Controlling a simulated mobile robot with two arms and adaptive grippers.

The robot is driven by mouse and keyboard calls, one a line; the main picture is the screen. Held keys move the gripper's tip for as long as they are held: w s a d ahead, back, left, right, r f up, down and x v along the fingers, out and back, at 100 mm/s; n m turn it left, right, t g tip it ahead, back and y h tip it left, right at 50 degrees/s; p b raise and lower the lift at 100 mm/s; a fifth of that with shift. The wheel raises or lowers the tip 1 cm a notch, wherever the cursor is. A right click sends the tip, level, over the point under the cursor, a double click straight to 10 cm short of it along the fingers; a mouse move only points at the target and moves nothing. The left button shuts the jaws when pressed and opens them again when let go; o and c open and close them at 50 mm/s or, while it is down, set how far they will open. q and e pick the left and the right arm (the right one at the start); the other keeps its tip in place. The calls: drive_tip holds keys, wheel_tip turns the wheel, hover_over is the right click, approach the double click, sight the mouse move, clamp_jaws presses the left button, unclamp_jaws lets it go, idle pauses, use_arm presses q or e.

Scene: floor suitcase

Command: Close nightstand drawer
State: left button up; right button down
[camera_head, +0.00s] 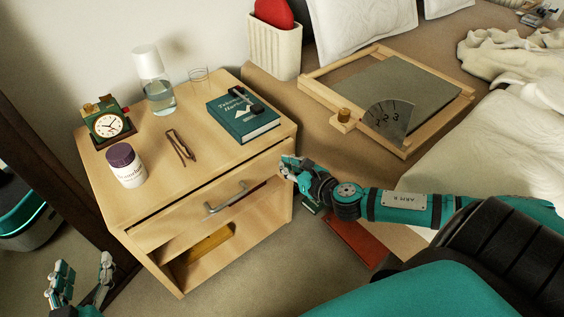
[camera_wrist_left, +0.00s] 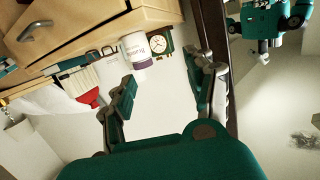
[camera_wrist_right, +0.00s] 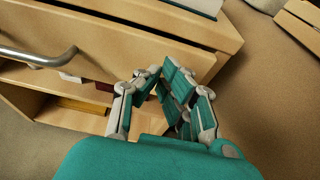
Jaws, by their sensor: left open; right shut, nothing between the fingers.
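The wooden nightstand (camera_head: 190,115) stands against the wall. Its drawer front (camera_head: 180,222) has a grey metal handle (camera_head: 226,197), and a dark gap shows along the front's top edge, so it looks slightly out. The drawer front (camera_wrist_right: 120,45) also fills the top of the right wrist view. My right gripper (camera_head: 290,168) is shut and empty at the drawer front's right end; whether it touches is unclear. My left gripper (camera_head: 84,275) is open and empty, low at the left, apart from the nightstand. The handle (camera_wrist_left: 36,30) shows in the left wrist view.
On the nightstand top are a clock (camera_head: 108,122), a labelled jar (camera_head: 126,166), a bottle (camera_head: 155,85), glasses (camera_head: 181,146), a glass (camera_head: 199,76) and a teal book (camera_head: 242,118). An open shelf (camera_head: 205,258) lies below the drawer.

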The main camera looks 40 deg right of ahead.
sight(275, 154)
use_arm(q)
drive_tip(key=shift+w+d+r+t, duration=0.1)
drive_tip(key=shift+r+t, duration=0.15)
drive_tip(key=shift+r, duration=0.15)
drive_tip(key=shift+w+d+r+t, duration=0.1)
drive_tip(key=shift+r+t, duration=0.15)
drive_tip(key=shift+r, duration=0.15)
use_arm(e)
drive_tip(key=shift+w+a, duration=0.1)
drive_tip(key=shift+w, duration=1.05)
drive_tip(key=shift+w+r+p, duration=0.1)
drive_tip(key=shift+w+p, duration=0.55)
drive_tip(key=shift+w, duration=0.55)
drive_tip(key=shift+a, duration=0.1)
use_arm(q)
wheel_tip(275, 154, down, 6)
drive_tip(key=s+a+g+y, duration=0.1)
drive_tip(key=s+g, duration=0.1)
drive_tip(key=g, duration=0.2)
drive_tip(key=shift+s+a, duration=0.25)
drive_tip(key=shift+s, duration=0.1)
use_arm(e)
drive_tip(key=shift+w, duration=0.1)
use_arm(q)
drive_tip(key=shift+f, duration=0.1)
drive_tip(key=shift+s, duration=0.1)
